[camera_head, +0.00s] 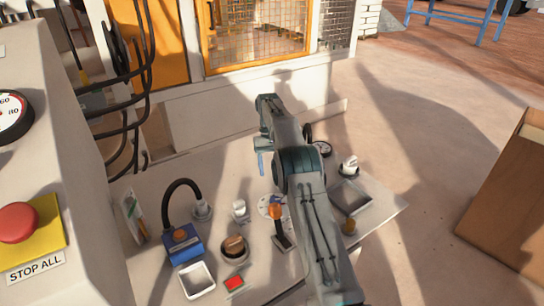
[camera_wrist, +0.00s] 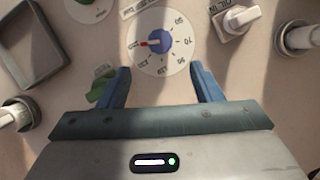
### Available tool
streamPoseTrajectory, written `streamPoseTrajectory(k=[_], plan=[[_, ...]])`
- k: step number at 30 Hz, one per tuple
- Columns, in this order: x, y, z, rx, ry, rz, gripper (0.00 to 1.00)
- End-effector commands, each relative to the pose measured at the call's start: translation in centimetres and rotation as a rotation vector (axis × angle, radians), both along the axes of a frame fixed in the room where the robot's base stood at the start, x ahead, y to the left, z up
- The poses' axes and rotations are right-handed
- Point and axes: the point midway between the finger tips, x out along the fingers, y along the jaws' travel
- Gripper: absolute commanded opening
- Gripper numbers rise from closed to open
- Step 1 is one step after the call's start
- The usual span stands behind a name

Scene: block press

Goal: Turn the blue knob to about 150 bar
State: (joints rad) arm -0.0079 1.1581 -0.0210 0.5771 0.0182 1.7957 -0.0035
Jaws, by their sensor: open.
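The blue knob (camera_wrist: 160,42) sits in the middle of a round white dial with printed numbers, at the top centre of the wrist view. A red pointer mark on it points left; the number there is too small to read surely. In the head view part of the white dial (camera_head: 265,207) shows on the panel beside my arm; the knob is not clear there. My gripper (camera_wrist: 160,84) is open and empty, its two blue fingers apart, below the dial in the wrist picture and not around the knob. In the head view one blue finger (camera_head: 261,163) shows.
A white selector knob (camera_wrist: 236,20) stands right of the dial. A green part (camera_wrist: 101,90) lies by the left finger. An empty grey tray (camera_wrist: 35,45) is at left. An orange-topped lever (camera_head: 276,212) and a blue box with a black hose (camera_head: 181,245) stand on the panel.

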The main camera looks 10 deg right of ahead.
Motion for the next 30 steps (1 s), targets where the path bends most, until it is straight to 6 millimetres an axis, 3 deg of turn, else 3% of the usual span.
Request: streamPoseTrajectory(k=[12, 30], plan=[[1.1, 0.0, 2.7, 0.0, 0.0, 0.0, 0.59], [1.2, 0.0, 3.0, 0.0, 0.0, 0.0, 0.59]])
